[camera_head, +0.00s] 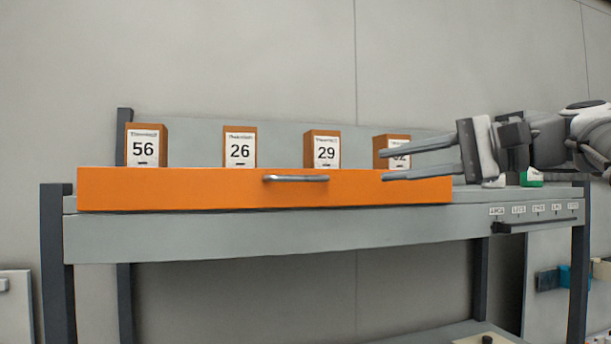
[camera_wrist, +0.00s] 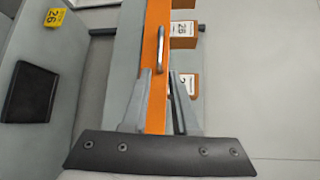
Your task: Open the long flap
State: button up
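The long flap is an orange panel (camera_head: 200,189) standing upright along the front of the grey shelf, with a silver bar handle (camera_head: 296,178) near its middle. In the wrist view the orange panel (camera_wrist: 154,45) runs up the picture, with the handle (camera_wrist: 160,50) on it ahead of the fingers. My gripper (camera_head: 384,166) is at the right part of the flap, to the right of the handle. Its two fingers are apart and empty. In the wrist view the gripper (camera_wrist: 160,73) has the panel showing between its fingers; I cannot tell whether they touch it.
Orange boxes numbered 56 (camera_head: 143,148), 26 (camera_head: 240,150) and 29 (camera_head: 326,152) stand behind the flap. Another box (camera_head: 392,140) is partly hidden by my gripper. A small green item (camera_head: 532,178) lies at the right. A label rail (camera_head: 535,225) runs along the shelf front.

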aim_at(311, 177)
jog(key=p+x, duration=0.1)
jog(key=x, duration=1.4)
jog(key=shift+w+a+p, duration=0.1)
jog(key=shift+p, duration=0.3)
jog(key=shift+c, duration=0.3)
grip_shut()
